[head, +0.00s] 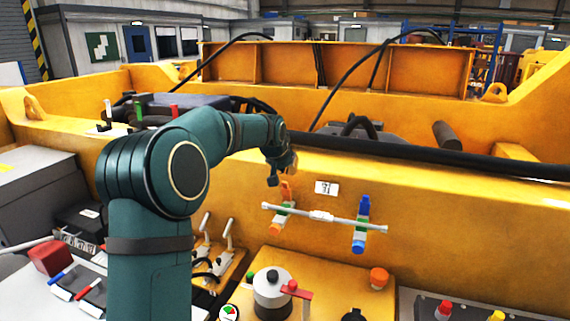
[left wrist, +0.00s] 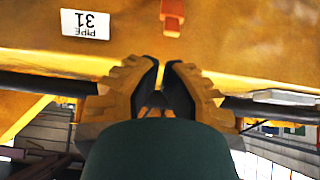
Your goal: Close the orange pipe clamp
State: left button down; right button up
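The orange pipe clamp (head: 284,205) is the left of two clamps on a thin silver pipe (head: 322,216) in front of the yellow wall. It has an orange upper part, a green middle and an orange lower end. In the left wrist view an orange-red piece (left wrist: 172,15), seemingly part of this clamp, shows at the top, ahead of the fingers. My left gripper (head: 287,172) is just above the clamp. In the left wrist view its fingertips (left wrist: 161,64) are almost together, with only a thin gap and nothing between them. I cannot tell contact. My right gripper is out of view.
A blue pipe clamp (head: 361,225) sits on the pipe to the right. A white label (head: 326,188) is on the wall. A black hose (head: 400,152) runs along the wall top. Below stand an orange knob (head: 379,278), a grey-white cylinder (head: 271,293) and levers (head: 229,232).

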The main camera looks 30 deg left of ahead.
aim_at(286, 191)
pick_arm(q)
jog(key=shift+x, duration=3.2)
